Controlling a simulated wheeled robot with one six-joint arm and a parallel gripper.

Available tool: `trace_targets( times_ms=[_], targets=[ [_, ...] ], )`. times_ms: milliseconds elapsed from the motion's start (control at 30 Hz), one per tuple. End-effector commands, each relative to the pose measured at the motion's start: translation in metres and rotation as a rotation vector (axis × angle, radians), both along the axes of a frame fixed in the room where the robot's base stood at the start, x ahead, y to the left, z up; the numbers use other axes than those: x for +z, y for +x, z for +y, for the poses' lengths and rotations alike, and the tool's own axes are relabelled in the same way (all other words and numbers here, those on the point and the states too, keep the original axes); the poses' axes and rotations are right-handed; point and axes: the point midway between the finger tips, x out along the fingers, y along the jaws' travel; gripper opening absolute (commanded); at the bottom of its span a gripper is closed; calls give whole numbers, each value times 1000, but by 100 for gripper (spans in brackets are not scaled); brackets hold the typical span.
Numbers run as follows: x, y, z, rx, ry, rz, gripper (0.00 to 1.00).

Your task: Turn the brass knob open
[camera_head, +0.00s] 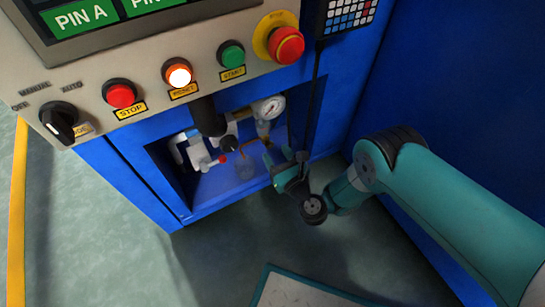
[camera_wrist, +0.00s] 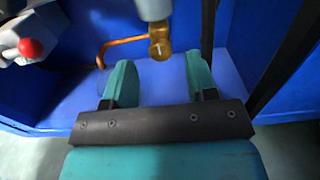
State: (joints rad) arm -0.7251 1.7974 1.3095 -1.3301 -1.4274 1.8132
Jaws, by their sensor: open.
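The brass knob (camera_wrist: 160,45) shows in the wrist view as a small brass piece below a grey cylinder, with a bent copper tube (camera_wrist: 118,46) running off to its left. In the head view the brass part (camera_head: 264,141) is small, below the gauge in the blue recess. My gripper (camera_wrist: 161,66) is open, with its two teal fingers apart and nothing between them. The brass piece lies just beyond the fingertips, roughly centred between them. In the head view my gripper (camera_head: 285,166) is at the recess opening, at its right side.
A pressure gauge (camera_head: 268,108) and a red-tipped valve (camera_head: 222,158) share the recess, the valve to the left. A black cable (camera_head: 315,95) hangs at the right. The control panel (camera_head: 205,40) overhangs above. Blue walls bound the recess.

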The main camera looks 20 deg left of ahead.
Motion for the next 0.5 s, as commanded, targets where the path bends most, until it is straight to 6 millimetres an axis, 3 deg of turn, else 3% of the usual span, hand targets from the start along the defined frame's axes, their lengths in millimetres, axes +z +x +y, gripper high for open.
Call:
trace_targets(
  times_ms=[67,500],
  targets=[
    [-8,4,6,2,1,-1,52],
    [-5,17,21,1,0,-1,52]
  ],
)
